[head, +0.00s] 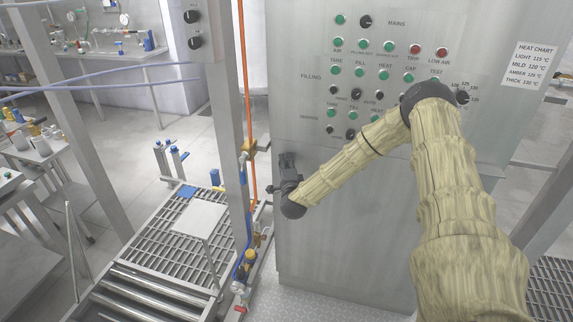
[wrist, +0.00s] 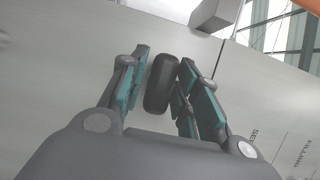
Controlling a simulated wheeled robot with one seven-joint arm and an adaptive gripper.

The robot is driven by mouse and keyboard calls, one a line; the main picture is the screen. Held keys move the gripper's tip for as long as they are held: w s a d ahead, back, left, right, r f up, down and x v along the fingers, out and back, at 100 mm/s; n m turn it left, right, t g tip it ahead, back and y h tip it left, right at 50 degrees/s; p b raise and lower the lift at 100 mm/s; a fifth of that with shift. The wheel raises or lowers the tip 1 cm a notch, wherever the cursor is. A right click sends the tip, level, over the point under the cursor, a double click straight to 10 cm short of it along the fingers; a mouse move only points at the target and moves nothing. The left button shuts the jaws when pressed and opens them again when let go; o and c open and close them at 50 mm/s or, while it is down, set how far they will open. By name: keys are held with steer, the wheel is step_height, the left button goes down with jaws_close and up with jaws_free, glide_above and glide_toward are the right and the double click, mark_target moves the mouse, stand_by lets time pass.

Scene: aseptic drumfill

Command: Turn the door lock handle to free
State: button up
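The door lock handle shows in the wrist view as a dark, rounded upright grip (wrist: 161,84) on the grey cabinet door. My gripper (wrist: 164,78) has one teal-padded finger on each side of it. The fingers stand apart, with a thin gap seen at the left of the handle. Contact on the right side is hard to tell. In the head view my gripper (head: 288,163) is against the left part of the cabinet front (head: 345,235), below the button panel. The handle is hidden there behind my gripper.
Rows of green and red buttons and black knobs (head: 356,94) sit above my arm. An orange pipe (head: 245,90) and a blue hose with valves (head: 247,260) run just left of the cabinet. A roller conveyor (head: 150,290) lies at lower left.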

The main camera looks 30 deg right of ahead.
jaws_close()
steer(key=shift+r+n, duration=0.1)
steer(key=shift+n, duration=0.2)
steer(key=n+g, duration=0.1)
steer(key=n, duration=0.2)
steer(key=shift+a+g+y, duration=0.1)
steer(key=shift+g+y, duration=0.2)
steer(key=n+g, duration=0.1)
steer(key=n, duration=0.2)
steer(key=shift+n+g, duration=0.3)
steer(key=shift+g, duration=0.1)
steer(key=n+g+h, duration=0.1)
steer(key=n+g, duration=0.1)
steer(key=n, duration=0.1)
steer(key=shift+n, duration=0.3)
steer(key=shift+n+g+h, duration=0.8)
steer(key=shift+n, duration=0.5)
